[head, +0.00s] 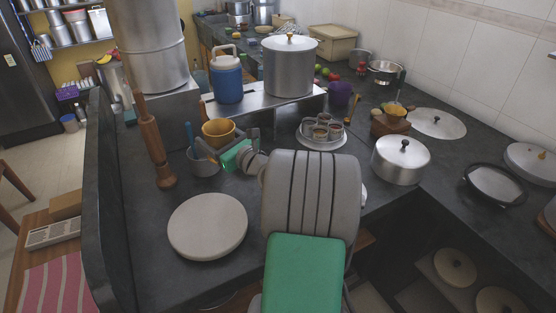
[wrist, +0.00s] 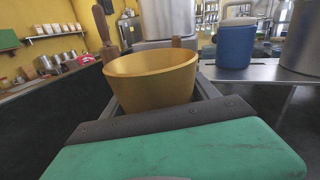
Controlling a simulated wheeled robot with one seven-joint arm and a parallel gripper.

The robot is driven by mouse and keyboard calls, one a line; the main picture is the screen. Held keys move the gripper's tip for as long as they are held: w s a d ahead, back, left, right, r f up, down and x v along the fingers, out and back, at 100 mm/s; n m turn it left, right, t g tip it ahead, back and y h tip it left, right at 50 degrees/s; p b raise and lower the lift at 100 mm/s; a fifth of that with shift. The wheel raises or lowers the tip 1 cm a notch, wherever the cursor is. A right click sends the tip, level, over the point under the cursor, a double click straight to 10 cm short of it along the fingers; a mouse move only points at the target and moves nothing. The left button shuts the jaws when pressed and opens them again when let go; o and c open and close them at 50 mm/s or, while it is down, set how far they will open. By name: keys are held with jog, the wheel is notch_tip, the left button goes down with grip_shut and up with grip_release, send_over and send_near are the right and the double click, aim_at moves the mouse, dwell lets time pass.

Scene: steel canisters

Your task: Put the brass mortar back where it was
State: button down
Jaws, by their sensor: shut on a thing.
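The brass mortar (head: 219,129) is a gold, cup-shaped vessel, upright with its mouth up. My gripper (head: 216,148) is shut on it, with one finger on each side. In the wrist view the mortar (wrist: 152,78) fills the middle between the fingers, and its lower part is hidden behind my gripper's dark edge. In the head view it shows just above and behind a grey pot (head: 203,166) with a blue-handled utensil. I cannot tell whether its base touches the counter.
A wooden pestle-like tool (head: 152,145) stands to the left. A round pale board (head: 207,226) lies in front. Behind are a blue jug (head: 226,78) and a large steel pot (head: 290,68) on a raised steel shelf (head: 262,101). A tray of small cups (head: 321,138) is to the right.

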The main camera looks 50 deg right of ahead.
jog(key=s+d+f+m+h+b, duration=0.1)
jog(key=s+d+m+h+b, duration=0.2)
jog(key=d, duration=0.8)
jog(key=s+d+f+m+h+b, duration=0.1)
jog(key=s+d+h+b, duration=0.25)
jog(key=d, duration=0.85)
jog(key=shift+g+y, duration=0.4)
jog(key=shift+y, duration=0.05)
jog(key=w+d+f+b, duration=0.1)
jog(key=w+d+f, duration=0.1)
jog(key=w+f, duration=0.1)
jog(key=w+d+f+b, duration=0.1)
jog(key=w+f, duration=0.2)
jog(key=w, duration=0.1)
jog(key=w+d+f+b, duration=0.1)
jog(key=w+d+f, duration=0.1)
jog(key=w+f, duration=0.1)
jog(key=shift+w+d+f, duration=0.2)
jog(key=shift+w+d, duration=0.15)
jog(key=shift+w, duration=0.25)
jog(key=shift+w+d+f+b, duration=0.1)
jog(key=shift+f+b, duration=0.35)
jog(key=shift+f, duration=1.15)
jog(key=shift+f, duration=0.2)
jog(key=shift+c, duration=1)
grip_release()
jog(key=shift+f, duration=0.1)
